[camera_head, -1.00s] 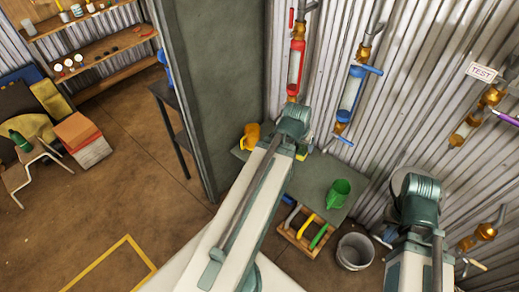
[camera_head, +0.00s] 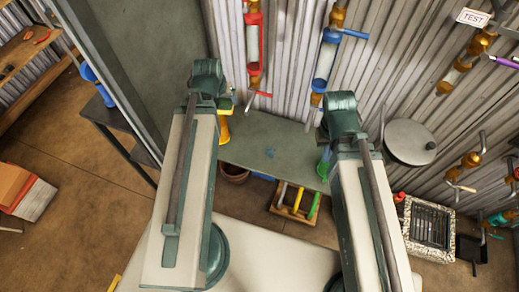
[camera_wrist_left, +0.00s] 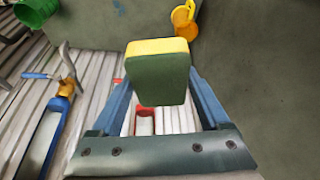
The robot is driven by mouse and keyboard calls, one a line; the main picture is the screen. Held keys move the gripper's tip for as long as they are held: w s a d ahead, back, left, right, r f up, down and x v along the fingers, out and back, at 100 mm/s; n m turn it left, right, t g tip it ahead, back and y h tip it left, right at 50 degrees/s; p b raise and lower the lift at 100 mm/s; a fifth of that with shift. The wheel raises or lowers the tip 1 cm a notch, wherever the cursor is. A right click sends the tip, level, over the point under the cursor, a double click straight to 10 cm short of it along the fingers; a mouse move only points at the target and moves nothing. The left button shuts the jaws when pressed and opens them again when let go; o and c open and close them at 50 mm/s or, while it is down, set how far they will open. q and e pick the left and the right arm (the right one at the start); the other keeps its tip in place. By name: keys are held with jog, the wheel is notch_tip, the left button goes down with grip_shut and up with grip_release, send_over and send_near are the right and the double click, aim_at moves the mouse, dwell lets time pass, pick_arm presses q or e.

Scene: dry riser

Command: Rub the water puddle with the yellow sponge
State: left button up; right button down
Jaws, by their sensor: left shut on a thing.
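The yellow sponge (camera_wrist_left: 158,72), with a dark green face, stands between the blue fingers of my left gripper (camera_wrist_left: 163,85) in the left wrist view. The gripper is shut on it and holds it above the table. In the head view my left forearm hides most of this gripper. The water puddle is a small blue patch (camera_head: 270,150) on the grey-green table (camera_head: 245,135); its edge shows at the top of the left wrist view (camera_wrist_left: 118,5). The sponge is apart from it.
A yellow cup (camera_head: 224,126) stands at the table's left, and a green cup (camera_head: 323,168) at its right, partly behind my right arm. Red (camera_head: 253,45) and blue (camera_head: 324,60) pipe fittings stick out from the corrugated wall. A crate with coloured handles (camera_head: 292,204) is below the table.

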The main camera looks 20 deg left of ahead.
pick_arm(q)
jog(key=w+d+f+m+b, duration=0.1)
jog(key=d+f+b, duration=0.3)
jog(key=f+b, duration=0.8)
jog(key=w+d+f+m+b, duration=0.1)
jog(key=w+d+f+b, duration=0.2)
jog(key=f+b, duration=1)
jog(key=w+d+f+h+b, duration=0.1)
jog(key=d+f+b, duration=0.4)
jog(key=f+b, duration=0.7)
jog(key=shift+w+d+f+m, duration=0.4)
jog(key=shift+w+f, duration=0.45)
jog(key=shift+f, duration=0.1)
